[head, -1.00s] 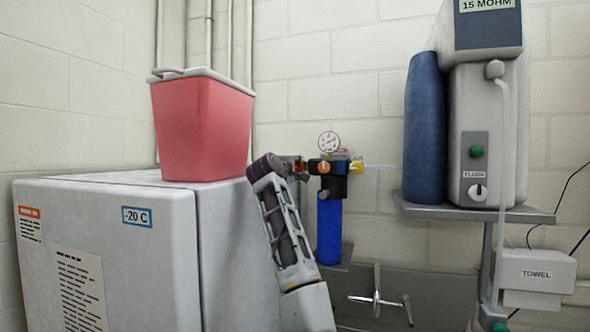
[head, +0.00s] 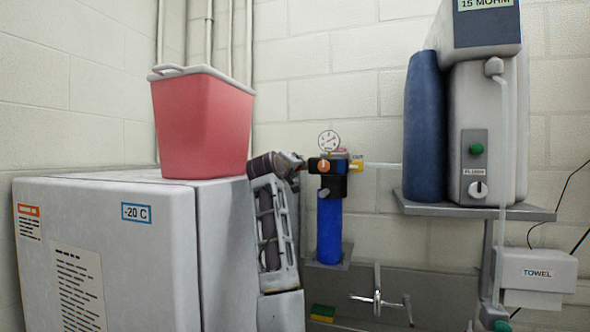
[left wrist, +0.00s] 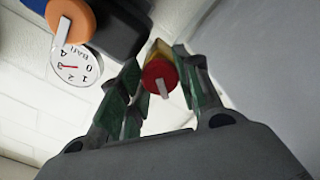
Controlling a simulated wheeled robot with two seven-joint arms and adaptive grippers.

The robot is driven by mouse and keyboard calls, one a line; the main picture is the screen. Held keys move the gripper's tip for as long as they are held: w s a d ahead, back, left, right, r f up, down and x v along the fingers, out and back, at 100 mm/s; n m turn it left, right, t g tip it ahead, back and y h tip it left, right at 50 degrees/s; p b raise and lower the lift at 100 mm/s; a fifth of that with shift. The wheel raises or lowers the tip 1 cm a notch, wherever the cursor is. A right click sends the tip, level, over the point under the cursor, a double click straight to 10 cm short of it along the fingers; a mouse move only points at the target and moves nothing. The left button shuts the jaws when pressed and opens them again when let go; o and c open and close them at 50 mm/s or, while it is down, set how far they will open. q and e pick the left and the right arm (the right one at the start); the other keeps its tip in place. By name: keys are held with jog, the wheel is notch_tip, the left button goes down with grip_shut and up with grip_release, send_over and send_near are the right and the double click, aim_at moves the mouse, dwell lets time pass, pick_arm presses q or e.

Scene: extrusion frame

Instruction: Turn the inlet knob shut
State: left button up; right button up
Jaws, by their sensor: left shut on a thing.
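The red knob (left wrist: 158,74), with a pale pointer bar across its face, sits between the two fingers of my left gripper (left wrist: 160,68) in the left wrist view. The fingers are shut on it from both sides. In the head view my left gripper (head: 295,163) reaches in from the left to the filter's left side and hides the red knob. The filter unit has a blue bowl (head: 329,228), an orange knob (head: 323,166) and a round gauge (head: 329,141). The orange knob (left wrist: 70,17) and gauge (left wrist: 76,64) also show in the left wrist view. My right gripper is not in view.
A white freezer (head: 105,245) with a red bin (head: 203,125) on top stands left of my arm. A sink tap (head: 377,302) and a sponge (head: 322,312) are below the filter. A water purifier (head: 488,130) stands on a shelf at right.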

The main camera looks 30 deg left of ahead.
pick_arm(q)
jog(key=m, duration=1)
jog(key=shift+f, duration=0.1)
jog(key=shift+m, duration=0.4)
jog(key=o, duration=1)
jog(key=shift+o, duration=0.2)
jog(key=shift+s, duration=0.15)
jog(key=v, duration=1.1)
jog(key=shift+s, duration=0.3)
